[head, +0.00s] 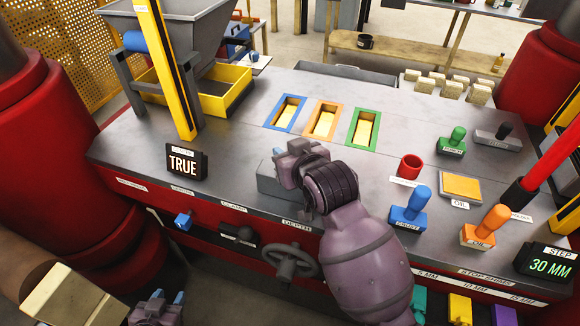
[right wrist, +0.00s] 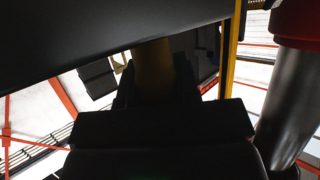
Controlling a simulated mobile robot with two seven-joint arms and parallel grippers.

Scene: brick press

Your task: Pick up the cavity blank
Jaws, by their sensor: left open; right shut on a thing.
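My right gripper (head: 288,166) is over the middle of the press table, with its jaws at a plain grey block (head: 272,184), which I take to be the cavity blank. It is shut on this block. The jaws and wrist hide the block's top and right side, and I cannot tell whether it is clear of the table. In the right wrist view, a dark block shape (right wrist: 160,125) fills the lower middle, too dark to make out. My left gripper (head: 157,303) is open and empty at the bottom left, in front of the table.
Three framed cavities, blue (head: 272,126), orange (head: 309,134) and green (head: 350,140), lie behind the right gripper. A TRUE sign (head: 184,164) and yellow post stand left. A red cup (head: 410,166), stamps (head: 408,213) and a STEP display (head: 546,264) are right. A handwheel (head: 291,262) is on the front.

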